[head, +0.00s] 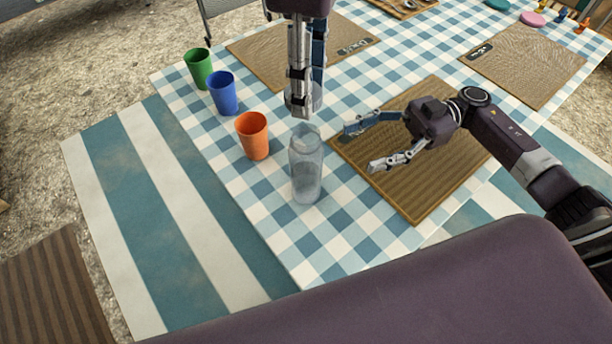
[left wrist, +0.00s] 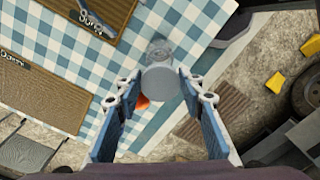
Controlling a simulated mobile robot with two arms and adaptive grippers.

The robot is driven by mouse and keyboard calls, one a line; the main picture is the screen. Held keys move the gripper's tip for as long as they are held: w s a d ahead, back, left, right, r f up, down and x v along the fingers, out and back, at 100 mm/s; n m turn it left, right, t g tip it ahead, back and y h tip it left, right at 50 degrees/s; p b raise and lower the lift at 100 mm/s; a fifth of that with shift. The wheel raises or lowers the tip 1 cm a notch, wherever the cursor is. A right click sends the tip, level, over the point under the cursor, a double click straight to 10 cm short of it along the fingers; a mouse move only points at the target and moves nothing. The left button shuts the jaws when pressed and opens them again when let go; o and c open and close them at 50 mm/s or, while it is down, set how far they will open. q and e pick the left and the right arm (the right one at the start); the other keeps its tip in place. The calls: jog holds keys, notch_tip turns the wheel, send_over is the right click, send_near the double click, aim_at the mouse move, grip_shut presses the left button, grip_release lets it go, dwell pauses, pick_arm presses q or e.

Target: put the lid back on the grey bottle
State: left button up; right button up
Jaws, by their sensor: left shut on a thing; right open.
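The grey, see-through bottle (head: 306,172) stands upright on the checked tablecloth, its top uncovered. My left gripper (head: 304,108) hangs above the bottle, pointing down, shut on the grey lid (head: 318,97). The lid is partly hidden behind a finger in the head view and sits a little above the bottle's mouth, apart from it. My right gripper (head: 360,148) is open and empty, right of the bottle over a brown placemat.
Green (head: 198,68), blue (head: 223,93) and orange (head: 252,136) cups stand in a row left of the bottle. The placemat (head: 425,195) lies to its right. Other mats and small coloured pieces lie farther back. The cloth in front of the bottle is clear.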

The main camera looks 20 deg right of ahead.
jog(key=a, duration=0.8)
jog(key=s+a, duration=0.1)
jog(key=a, duration=0.3)
jog(key=shift+c, duration=0.2)
grip_shut()
pick_arm(q)
send_over(305, 149)
jog(key=w+d, duration=0.1)
jog(key=w, duration=0.1)
jog(key=shift+s+d+f, duration=0.1)
jog(key=shift+f, duration=1.15)
jog(key=shift+s+d+f, duration=0.1)
jog(key=shift+f, duration=1.15)
